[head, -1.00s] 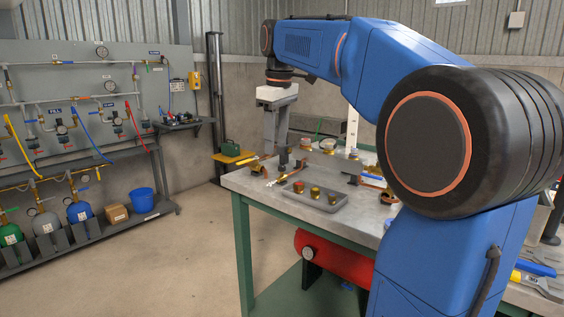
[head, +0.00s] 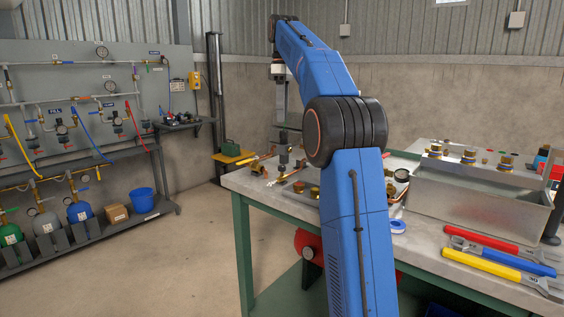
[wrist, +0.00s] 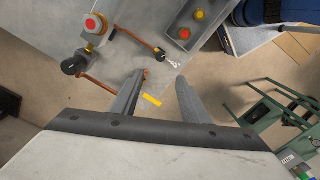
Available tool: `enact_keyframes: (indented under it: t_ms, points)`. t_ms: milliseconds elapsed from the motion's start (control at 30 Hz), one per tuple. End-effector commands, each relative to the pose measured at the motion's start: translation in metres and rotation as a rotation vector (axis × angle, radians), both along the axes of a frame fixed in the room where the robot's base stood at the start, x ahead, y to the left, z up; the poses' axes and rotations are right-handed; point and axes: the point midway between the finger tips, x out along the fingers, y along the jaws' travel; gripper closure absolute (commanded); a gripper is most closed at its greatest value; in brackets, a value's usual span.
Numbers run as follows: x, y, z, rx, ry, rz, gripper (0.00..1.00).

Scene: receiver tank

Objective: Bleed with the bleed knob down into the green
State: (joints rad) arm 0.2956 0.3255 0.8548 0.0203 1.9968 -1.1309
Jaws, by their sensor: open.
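Which one is the bleed knob I cannot tell.
A grey tray (wrist: 184,38) holds red- and yellow-topped fittings. A metal basin (head: 480,200) and several wrenches (head: 505,262) occupy the bench's right side. The floor at left is open.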

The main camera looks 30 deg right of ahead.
Motion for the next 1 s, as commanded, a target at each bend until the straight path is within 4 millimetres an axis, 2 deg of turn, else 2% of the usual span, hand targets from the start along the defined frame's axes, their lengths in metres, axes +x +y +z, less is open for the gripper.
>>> enact_keyframes:
  t_ms: [267, 800, 1000]
  points:
    - [-0.002, 0.001, -0.034, 0.002, 0.007, -0.001, 0.58]
    - [-0.005, 0.004, -0.126, 0.001, 0.006, -0.001, 0.58]
    - [-0.005, 0.005, -0.153, 0.002, 0.005, -0.001, 0.58]
